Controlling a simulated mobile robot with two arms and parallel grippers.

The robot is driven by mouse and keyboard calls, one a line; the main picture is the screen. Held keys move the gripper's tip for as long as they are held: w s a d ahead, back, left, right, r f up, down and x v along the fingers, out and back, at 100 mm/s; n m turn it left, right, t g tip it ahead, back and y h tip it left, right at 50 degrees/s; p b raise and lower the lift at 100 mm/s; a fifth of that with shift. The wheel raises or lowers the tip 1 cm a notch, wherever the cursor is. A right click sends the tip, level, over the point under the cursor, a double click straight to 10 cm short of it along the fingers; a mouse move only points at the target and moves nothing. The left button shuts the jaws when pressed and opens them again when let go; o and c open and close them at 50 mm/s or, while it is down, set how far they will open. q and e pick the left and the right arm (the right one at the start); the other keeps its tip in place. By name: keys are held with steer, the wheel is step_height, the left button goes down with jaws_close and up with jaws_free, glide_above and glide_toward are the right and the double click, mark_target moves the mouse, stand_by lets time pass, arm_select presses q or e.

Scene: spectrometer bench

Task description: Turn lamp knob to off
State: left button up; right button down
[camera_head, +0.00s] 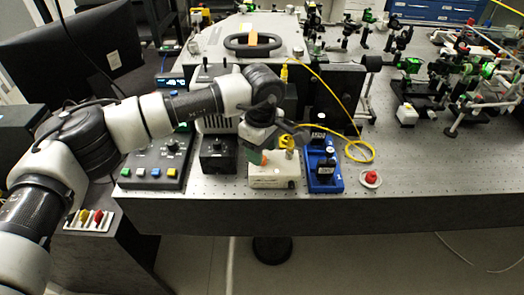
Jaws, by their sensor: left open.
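My left arm comes in from the left and reaches over the bench. My left gripper (272,148) is open, pointing down above a small white box (270,180) with a yellow fitting (287,144) on top. I see no object clearly held between its fingers. A small black box with a round knob (217,149) stands just left of the gripper, apart from it. A dark control panel (155,168) further left has another round knob (172,145) and several coloured buttons. I cannot tell which is the lamp knob, nor read any setting. My right gripper is out of view.
A blue-based device (324,172) and a red button on a white base (371,178) stand right of the white box. A yellow cable (350,110) loops behind them. Optical parts crowd the back right. The bench's front right surface (450,185) is clear.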

arm_select(q)
steer(key=shift+f, duration=1.05)
